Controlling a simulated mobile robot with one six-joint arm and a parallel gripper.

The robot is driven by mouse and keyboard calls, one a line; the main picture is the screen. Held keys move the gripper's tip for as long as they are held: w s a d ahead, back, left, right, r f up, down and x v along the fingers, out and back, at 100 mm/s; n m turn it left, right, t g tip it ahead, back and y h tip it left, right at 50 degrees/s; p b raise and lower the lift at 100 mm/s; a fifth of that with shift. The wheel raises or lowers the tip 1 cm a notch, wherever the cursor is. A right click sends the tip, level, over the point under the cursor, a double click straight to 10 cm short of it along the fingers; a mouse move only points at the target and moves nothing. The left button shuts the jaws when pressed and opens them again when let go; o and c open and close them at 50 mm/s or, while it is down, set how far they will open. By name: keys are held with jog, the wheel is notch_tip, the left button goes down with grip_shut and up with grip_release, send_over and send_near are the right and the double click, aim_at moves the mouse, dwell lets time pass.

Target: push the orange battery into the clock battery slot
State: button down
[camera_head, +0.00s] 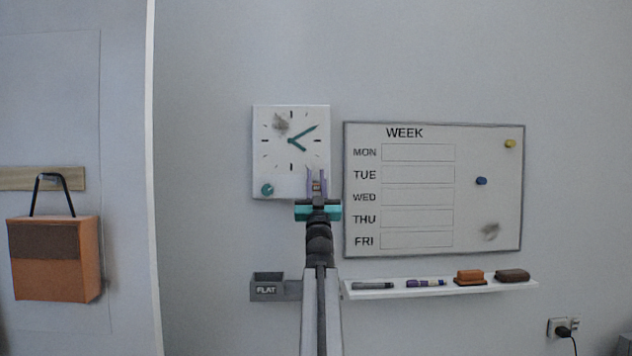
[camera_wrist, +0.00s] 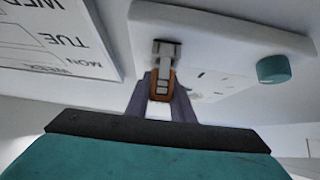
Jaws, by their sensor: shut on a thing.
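The white square clock (camera_head: 290,150) with teal hands hangs on the wall, a teal knob (camera_head: 267,189) at its lower left corner. My gripper (camera_head: 316,180) is at the clock's lower right edge. In the wrist view, my gripper's purple fingers (camera_wrist: 162,100) are shut on the orange battery (camera_wrist: 161,86). The battery's far end meets a grey part at the dark slot (camera_wrist: 166,48) in the clock's edge. I cannot tell how deep the battery sits. The clock (camera_wrist: 205,35) and knob (camera_wrist: 273,69) also show there.
A whiteboard (camera_head: 434,188) with weekdays hangs just right of the clock. Below it, a white ledge (camera_head: 440,288) holds markers and erasers. A grey box (camera_head: 275,288) labelled FLAT is below the clock. An orange bag (camera_head: 55,260) hangs at the left.

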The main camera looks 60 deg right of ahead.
jog(key=shift+w+d, duration=0.15)
jog(key=shift+d, duration=0.05)
jog(key=c, duration=1.5)
grip_release()
jog(key=shift+o, duration=0.2)
jog(key=b+v, duration=0.3)
jog(key=v, duration=1)
jog(key=shift+s+a+f+b, duration=0.2)
jog(key=shift+s+f+b, duration=0.05)
jog(key=shift+f+b, duration=0.05)
